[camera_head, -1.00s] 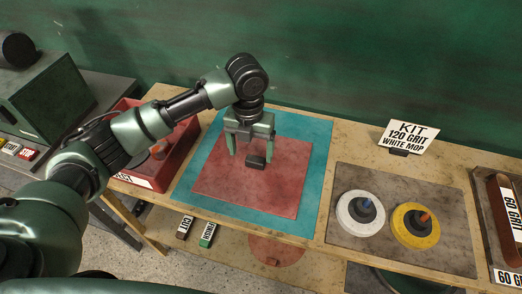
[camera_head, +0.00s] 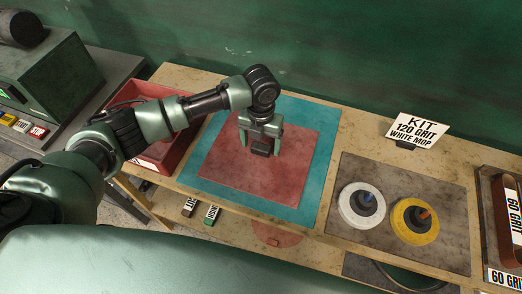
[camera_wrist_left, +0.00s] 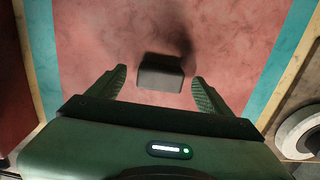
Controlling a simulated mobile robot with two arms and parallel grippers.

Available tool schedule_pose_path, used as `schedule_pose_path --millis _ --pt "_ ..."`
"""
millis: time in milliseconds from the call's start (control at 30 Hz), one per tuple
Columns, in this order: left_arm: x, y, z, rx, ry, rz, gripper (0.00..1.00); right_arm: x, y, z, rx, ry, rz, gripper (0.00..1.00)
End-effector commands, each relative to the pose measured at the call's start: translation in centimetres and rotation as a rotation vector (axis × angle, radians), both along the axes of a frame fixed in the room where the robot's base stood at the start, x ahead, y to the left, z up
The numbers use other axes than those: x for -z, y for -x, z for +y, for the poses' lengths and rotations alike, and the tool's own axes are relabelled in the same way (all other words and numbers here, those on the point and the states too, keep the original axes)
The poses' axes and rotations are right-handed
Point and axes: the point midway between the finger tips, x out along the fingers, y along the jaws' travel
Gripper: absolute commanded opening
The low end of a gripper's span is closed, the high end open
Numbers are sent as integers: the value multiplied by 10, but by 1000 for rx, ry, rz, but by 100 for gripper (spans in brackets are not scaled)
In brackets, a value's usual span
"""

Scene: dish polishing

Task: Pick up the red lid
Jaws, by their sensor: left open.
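A flat red square panel (camera_head: 230,170), which looks like the red lid, lies on a teal mat (camera_head: 318,185) on the bench. A dark block (camera_wrist_left: 160,76), like a handle, stands near its middle. My left gripper (camera_head: 261,149) is open and points down over the panel, its fingers on either side of the block. In the left wrist view the open fingers (camera_wrist_left: 160,82) flank the block with gaps on both sides. I cannot tell how far the fingertips are above the panel. My right gripper is not in view.
A red bin (camera_head: 183,148) stands left of the mat. A grey mat (camera_head: 359,172) to the right holds a white disc (camera_head: 348,214) and a yellow disc (camera_head: 402,231). A kit sign (camera_head: 418,128) stands behind. A round red piece (camera_head: 258,241) lies on the lower shelf.

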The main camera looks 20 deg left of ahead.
Motion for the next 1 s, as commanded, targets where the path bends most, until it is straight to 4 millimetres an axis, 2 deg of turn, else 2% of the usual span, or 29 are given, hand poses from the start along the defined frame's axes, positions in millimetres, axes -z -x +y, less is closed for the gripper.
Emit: schedule_pose_path --millis 133,400,433,767,867,1000 --pt "0 0 0 0 0 0 80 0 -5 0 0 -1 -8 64" --pt "0 0 0 -1 0 0 5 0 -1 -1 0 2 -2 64" --pt "0 0 0 -1 0 0 0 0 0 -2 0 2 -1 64" --pt "-2 -1 0 -1 1 -2 0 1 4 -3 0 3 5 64" --pt "-7 -1 0 -2 2 -3 0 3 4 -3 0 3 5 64" --pt "-22 -2 -1 -1 2 -6 0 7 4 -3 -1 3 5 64"
